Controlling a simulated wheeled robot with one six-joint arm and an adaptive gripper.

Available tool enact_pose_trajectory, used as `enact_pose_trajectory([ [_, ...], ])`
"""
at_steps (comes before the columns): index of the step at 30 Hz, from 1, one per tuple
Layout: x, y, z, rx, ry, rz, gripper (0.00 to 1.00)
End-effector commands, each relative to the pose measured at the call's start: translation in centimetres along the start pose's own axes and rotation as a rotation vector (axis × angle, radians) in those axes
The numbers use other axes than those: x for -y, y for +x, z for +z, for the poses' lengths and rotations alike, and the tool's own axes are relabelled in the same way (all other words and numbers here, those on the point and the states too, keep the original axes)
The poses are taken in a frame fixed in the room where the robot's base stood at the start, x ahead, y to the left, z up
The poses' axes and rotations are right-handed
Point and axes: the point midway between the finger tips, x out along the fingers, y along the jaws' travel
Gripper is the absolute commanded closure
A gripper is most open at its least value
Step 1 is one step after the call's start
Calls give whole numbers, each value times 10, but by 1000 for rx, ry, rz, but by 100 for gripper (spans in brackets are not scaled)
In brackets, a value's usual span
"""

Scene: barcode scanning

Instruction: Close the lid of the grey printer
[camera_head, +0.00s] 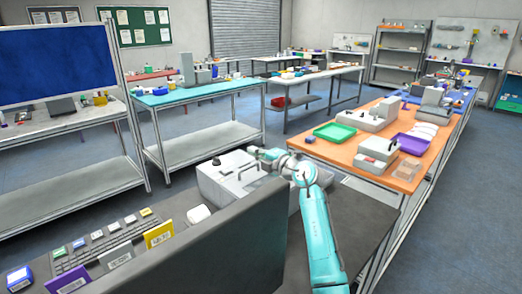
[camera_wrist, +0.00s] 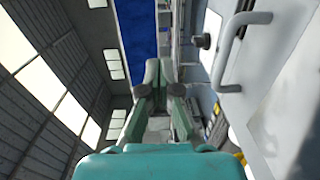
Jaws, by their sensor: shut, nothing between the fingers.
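The grey printer (camera_head: 215,185) stands on the dark desk behind the monitor, with a bar handle (camera_head: 247,170) on its upper side. I cannot tell how far its lid stands open. In the wrist view, the printer's pale grey surface (camera_wrist: 285,75) fills the right side, turned sideways, with the handle (camera_wrist: 234,45) near the top. My gripper (camera_head: 254,151) is over the far edge of the printer in the head view, pointing left. It is shut and empty, and also shows in the wrist view (camera_wrist: 158,68), apart from the handle.
A large dark monitor (camera_head: 215,250) stands in front of the printer. A keyboard (camera_head: 110,240), a white mouse (camera_head: 198,214) and several small boxes lie left of it. An orange table (camera_head: 340,155) with a green tray (camera_head: 335,131) and a purple tray (camera_head: 411,144) is at the right.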

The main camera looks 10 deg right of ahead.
Motion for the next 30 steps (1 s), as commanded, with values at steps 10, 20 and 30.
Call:
enact_pose_trajectory([
  [10,27,24,-1,-1,-2,-82,100],
  [20,42,31,-1,-1,-3,-174,100],
  [30,43,31,0,0,-2,-183,100],
])
